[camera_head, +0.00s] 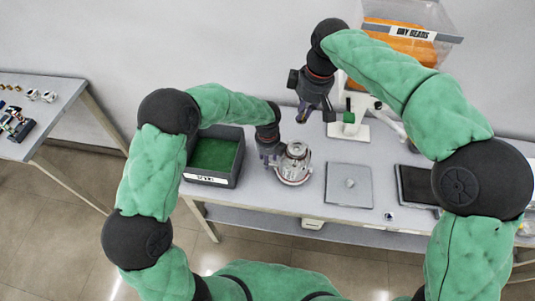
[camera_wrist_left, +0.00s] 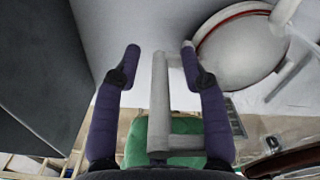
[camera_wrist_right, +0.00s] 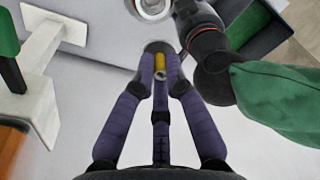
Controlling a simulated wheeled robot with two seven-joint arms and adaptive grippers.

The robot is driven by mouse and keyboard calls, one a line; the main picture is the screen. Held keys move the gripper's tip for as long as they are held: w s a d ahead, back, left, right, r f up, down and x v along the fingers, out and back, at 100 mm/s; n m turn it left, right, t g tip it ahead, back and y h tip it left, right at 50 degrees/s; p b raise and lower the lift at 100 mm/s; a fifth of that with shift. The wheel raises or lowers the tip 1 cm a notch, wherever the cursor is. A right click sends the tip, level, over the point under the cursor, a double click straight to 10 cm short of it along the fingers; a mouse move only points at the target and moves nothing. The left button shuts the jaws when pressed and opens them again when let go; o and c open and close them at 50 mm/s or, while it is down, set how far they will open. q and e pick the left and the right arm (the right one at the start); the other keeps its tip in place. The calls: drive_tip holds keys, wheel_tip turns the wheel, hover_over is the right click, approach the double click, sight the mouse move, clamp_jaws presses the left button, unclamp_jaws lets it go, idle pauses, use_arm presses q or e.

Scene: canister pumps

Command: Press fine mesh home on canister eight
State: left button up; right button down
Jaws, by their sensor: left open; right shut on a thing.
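A round grey canister (camera_head: 293,165) with a reddish rim stands on the table in the head view. Its pale rounded side and red rim (camera_wrist_left: 240,45) also show in the left wrist view. My left gripper (camera_wrist_left: 160,58) is open beside the canister, with a grey bar-shaped handle (camera_wrist_left: 158,100) between its fingers. My right gripper (camera_wrist_right: 160,85) is shut on a small dark part with a yellow stripe (camera_wrist_right: 159,62) and a small ring. In the head view it hangs above the table, behind the canister. I cannot tell whether the held part is the fine mesh.
A black bin with green inside (camera_head: 239,163) stands left of the canister. A flat grey square plate with a knob (camera_head: 349,185) lies to its right. A white stand with a green part (camera_head: 349,130) and an orange bin labelled "DRY BEADS" (camera_head: 400,42) stand behind. Another table (camera_head: 55,100) is far left.

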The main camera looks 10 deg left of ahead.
sight(303, 119)
use_arm(q)
clamp_jaws()
use_arm(e)
drive_tip(key=shift+n+g, duration=0.4)
drive_tip(key=shift+n, duration=0.4)
drive_tip(key=shift+f, duration=2.4)
